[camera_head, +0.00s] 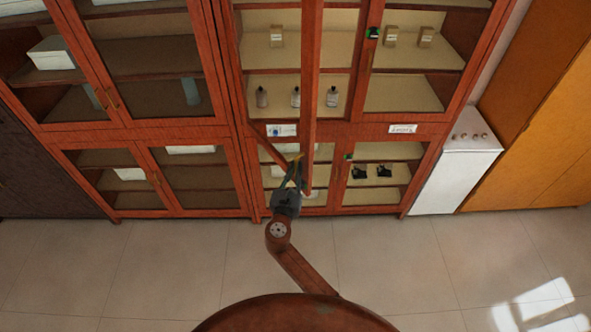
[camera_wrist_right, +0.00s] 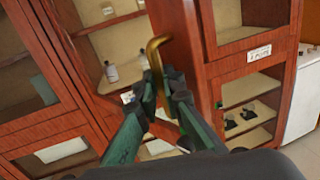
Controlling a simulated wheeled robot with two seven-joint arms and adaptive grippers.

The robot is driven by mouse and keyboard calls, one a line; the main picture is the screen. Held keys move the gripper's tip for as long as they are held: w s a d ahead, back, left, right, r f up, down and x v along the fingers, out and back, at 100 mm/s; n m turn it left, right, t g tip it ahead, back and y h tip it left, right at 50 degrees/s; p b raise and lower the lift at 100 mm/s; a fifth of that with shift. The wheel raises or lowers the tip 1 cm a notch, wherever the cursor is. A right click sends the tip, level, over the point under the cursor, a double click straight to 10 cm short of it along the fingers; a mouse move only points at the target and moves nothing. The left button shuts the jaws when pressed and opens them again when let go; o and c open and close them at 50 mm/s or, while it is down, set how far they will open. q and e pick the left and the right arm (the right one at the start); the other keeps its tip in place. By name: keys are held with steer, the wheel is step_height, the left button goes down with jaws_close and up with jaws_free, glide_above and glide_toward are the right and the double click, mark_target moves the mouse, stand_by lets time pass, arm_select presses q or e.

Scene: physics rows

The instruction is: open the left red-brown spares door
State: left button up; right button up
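The left red-brown spares door (camera_head: 310,80) is the glazed upper left door of the right-hand cabinet. It stands swung out from its left side, with its bottom rail slanting towards me. Its stile fills the upper middle of the wrist view (camera_wrist_right: 183,28). My right gripper (camera_head: 296,166) is at the lower part of this stile. In the wrist view its dark green fingers (camera_wrist_right: 167,82) close around the curved brass handle (camera_wrist_right: 153,50). Their exact contact is partly hidden. My left gripper is in neither view.
Small bottles (camera_head: 295,97) and boxes (camera_head: 391,37) stand on the shelves. The upper right door has a green-marked dark fitting (camera_head: 373,33). A white label (camera_head: 403,129) sits below it. A white cabinet (camera_head: 457,165) stands to the right. The tiled floor (camera_head: 150,265) is clear.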

steer(key=o, duration=0.5)
steer(key=shift+w+a, duration=0.3)
steer(key=shift+a, duration=0.2)
steer(key=s+a, duration=0.1)
steer(key=s, duration=0.7)
steer(key=shift+s, duration=0.15)
steer(key=shift+c, duration=0.3)
